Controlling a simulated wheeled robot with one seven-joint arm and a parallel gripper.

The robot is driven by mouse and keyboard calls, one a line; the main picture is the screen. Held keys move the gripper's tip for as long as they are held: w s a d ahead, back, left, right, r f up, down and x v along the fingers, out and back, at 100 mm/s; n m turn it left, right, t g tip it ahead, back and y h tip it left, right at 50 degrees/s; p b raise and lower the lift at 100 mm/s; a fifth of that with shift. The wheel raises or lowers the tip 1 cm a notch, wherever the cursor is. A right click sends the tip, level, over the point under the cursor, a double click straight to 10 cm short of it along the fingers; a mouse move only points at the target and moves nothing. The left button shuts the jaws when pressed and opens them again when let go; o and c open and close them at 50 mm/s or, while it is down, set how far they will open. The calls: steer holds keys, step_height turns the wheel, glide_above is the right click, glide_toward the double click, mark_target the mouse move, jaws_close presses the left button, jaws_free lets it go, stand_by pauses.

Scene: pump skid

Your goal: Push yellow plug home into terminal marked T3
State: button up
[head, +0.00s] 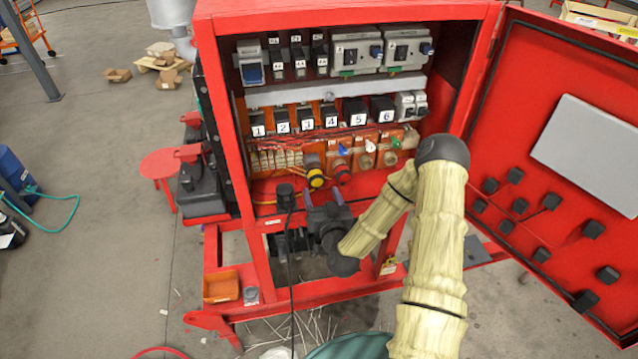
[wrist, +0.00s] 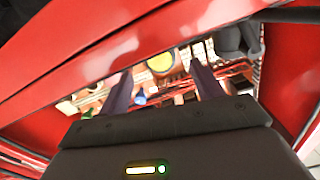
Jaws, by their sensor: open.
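The yellow plug (head: 315,178), a dark body with a yellow band, sits low in the open red cabinet, left of a red plug (head: 341,172). In the wrist view the yellow plug's round face (wrist: 160,62) shows between and beyond my fingers. My gripper (head: 323,196) is just below the yellow plug in the head view. Its jaws are open and empty in the wrist view (wrist: 160,76). Orange terminal blocks (head: 367,138) line the row above the plugs. Their markings are too small to read, so I cannot tell which is T3.
A black plug (head: 285,192) with a hanging cable is close to my gripper's left. Numbered black modules (head: 331,117) fill the row above the terminals. The red cabinet door (head: 560,130) stands open at right. The cabinet's red frame (wrist: 90,55) edges the wrist view.

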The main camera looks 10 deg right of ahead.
mark_target(317, 182)
steer(key=shift+w+p, duration=0.6)
steer(key=shift+w, duration=1.25)
steer(key=c, duration=1.1)
steer(key=shift+o, duration=0.2)
steer(key=shift+s, duration=0.15)
steer(key=shift+s+b, duration=0.45)
steer(key=shift+s, duration=1.65)
steer(key=shift+r, duration=0.1)
